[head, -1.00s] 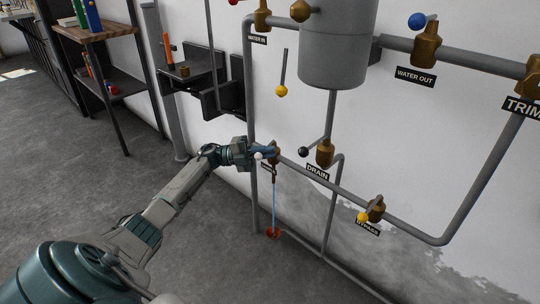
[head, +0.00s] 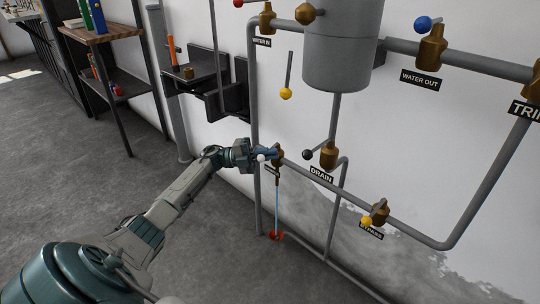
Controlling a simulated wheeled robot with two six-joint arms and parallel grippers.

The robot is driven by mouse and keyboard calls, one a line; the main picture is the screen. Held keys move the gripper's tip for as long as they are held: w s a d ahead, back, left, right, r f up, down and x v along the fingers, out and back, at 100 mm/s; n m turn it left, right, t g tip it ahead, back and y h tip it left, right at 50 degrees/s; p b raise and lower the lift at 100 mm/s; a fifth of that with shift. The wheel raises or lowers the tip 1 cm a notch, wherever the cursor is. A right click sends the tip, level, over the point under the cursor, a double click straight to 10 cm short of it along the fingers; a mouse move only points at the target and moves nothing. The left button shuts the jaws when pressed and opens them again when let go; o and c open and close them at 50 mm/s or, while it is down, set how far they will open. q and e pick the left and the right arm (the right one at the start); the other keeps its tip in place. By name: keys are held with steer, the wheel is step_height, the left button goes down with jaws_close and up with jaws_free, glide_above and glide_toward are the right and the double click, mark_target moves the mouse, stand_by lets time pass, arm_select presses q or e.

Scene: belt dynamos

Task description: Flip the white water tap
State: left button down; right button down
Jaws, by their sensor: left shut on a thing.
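The white water tap has a white ball knob (head: 261,158) and a brass valve body (head: 278,165) on the lower grey pipe, near the picture's middle. My left gripper (head: 268,154) is at this tap, its blue fingers shut on the tap's handle right beside the white ball. The fingers hide most of the handle. My right gripper is not in view.
Other taps are close by: drain with a black ball (head: 308,155), bypass with a yellow ball (head: 366,221), water out with a blue ball (head: 423,23). A grey tank (head: 345,50) hangs above. A wall shelf (head: 205,75) stands left. The floor at left is clear.

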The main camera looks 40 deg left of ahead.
arm_select(q)
steer(key=c, duration=1.6)
jaws_free()
steer(key=shift+s+a+f, duration=0.15)
steer(key=shift+s+f, duration=0.1)
steer(key=shift+s, duration=0.15)
steer(key=shift+c, duration=0.2)
steer(key=o, duration=0.3)
steer(key=shift+s+a+r, duration=0.1)
steer(key=shift+s+r, duration=0.15)
steer(key=shift+s, duration=0.05)
steer(key=shift+w, duration=0.1)
steer(key=shift+w, duration=0.1)
steer(key=v, duration=1)
steer(key=shift+s+a, duration=0.25)
steer(key=shift+f, duration=0.15)
steer(key=shift+c, duration=0.2)
